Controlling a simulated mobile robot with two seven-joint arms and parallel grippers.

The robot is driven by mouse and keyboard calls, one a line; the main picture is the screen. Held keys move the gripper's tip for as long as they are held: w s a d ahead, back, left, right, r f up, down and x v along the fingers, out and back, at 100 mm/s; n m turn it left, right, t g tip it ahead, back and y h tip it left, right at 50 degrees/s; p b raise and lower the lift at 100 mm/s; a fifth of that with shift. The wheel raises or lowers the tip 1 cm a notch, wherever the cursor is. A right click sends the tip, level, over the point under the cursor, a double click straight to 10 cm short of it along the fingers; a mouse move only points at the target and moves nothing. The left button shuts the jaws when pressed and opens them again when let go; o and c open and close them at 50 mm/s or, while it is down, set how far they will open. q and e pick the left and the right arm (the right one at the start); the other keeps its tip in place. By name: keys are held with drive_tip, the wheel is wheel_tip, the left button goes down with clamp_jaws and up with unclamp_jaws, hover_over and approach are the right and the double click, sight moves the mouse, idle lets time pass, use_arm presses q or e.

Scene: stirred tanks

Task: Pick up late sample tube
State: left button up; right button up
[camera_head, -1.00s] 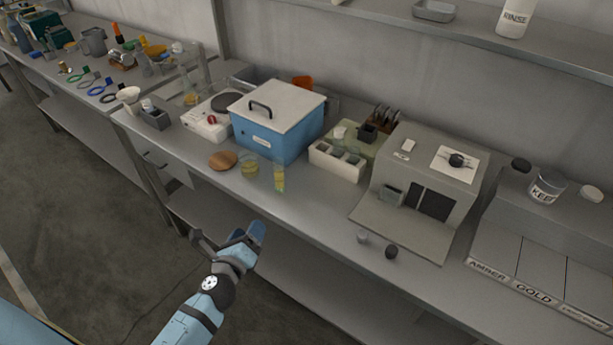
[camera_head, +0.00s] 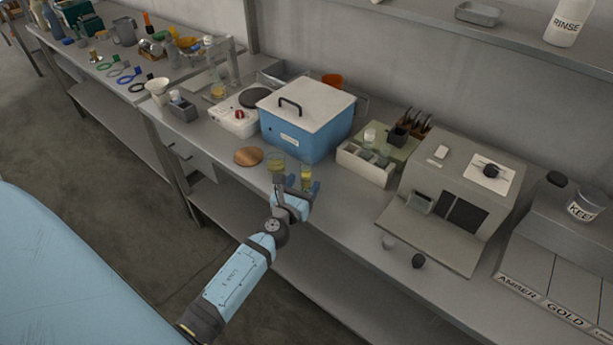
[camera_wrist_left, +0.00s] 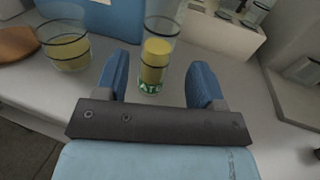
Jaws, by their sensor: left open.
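The late sample tube (camera_head: 306,174) is a clear tube with yellow liquid, standing upright near the bench's front edge. In the left wrist view the tube (camera_wrist_left: 155,58) has a green-white label near its base, with letters partly readable as "ATE". My left gripper (camera_head: 296,187) is open at the bench edge, just in front of the tube. In the wrist view its two blue fingers (camera_wrist_left: 165,80) point toward the tube, which shows between them; I cannot tell whether they touch it. My right gripper is not in view.
A beaker of yellow liquid (camera_head: 274,161) stands close left of the tube, with a round wooden disc (camera_head: 248,156) beyond it. A blue box with a white lid (camera_head: 300,138) is behind. A white divided rack (camera_head: 364,167) stands to the right.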

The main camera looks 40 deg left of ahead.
use_arm(q)
drive_tip(key=w, duration=0.2)
drive_tip(key=w+a, duration=0.1)
drive_tip(key=w, duration=0.2)
drive_tip(key=shift+w+a, duration=0.1)
drive_tip(key=shift+a, duration=0.1)
drive_tip(key=c, duration=1)
drive_tip(key=shift+r, duration=0.15)
wheel_tip(320, 180, up, 13)
drive_tip(key=p, duration=1.3)
wheel_tip(320, 180, up, 7)
hover_over(309, 171)
drive_tip(key=w+a, duration=0.2)
drive_tip(key=w, duration=0.1)
drive_tip(key=shift+s+d+b, duration=0.15)
drive_tip(key=shift+s+b, duration=0.1)
drive_tip(key=shift+b, duration=0.2)
